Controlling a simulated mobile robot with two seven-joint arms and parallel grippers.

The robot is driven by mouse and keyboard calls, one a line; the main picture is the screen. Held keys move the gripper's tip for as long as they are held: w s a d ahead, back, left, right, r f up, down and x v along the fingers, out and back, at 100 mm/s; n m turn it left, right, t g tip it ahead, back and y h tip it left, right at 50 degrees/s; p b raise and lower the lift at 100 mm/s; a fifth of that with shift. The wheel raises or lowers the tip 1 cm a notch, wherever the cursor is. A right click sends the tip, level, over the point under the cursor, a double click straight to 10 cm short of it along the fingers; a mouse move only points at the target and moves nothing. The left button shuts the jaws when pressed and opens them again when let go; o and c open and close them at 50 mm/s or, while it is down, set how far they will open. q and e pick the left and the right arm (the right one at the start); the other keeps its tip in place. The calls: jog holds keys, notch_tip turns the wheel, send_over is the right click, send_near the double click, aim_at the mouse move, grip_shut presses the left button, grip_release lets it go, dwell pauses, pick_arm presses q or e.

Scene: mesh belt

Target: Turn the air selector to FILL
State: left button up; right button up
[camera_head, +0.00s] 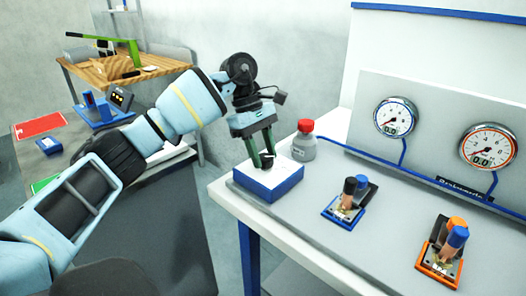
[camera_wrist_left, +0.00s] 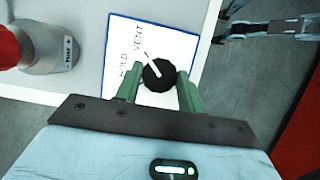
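The air selector is a blue box (camera_head: 264,189) with a white top and a black round knob (camera_wrist_left: 159,76) bearing a white pointer. It sits at the near left corner of the white bench. In the left wrist view the pointer slants up-left, between the words HOLD and VENT. No FILL label is readable. My left gripper (camera_head: 263,160) reaches down from above. Its two green fingers (camera_wrist_left: 159,82) stand on either side of the knob and appear to touch it. My right gripper is in neither view.
A grey bottle with a red cap (camera_head: 304,141) stands close behind the selector. Two small units, blue-based (camera_head: 343,213) and orange-based (camera_head: 438,268), sit to the right. Two gauges (camera_head: 395,118) (camera_head: 487,148) hang on the panel. Bare bench lies between the selector and blue-based unit.

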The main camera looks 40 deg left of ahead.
pick_arm(q)
jog(key=c, duration=0.5)
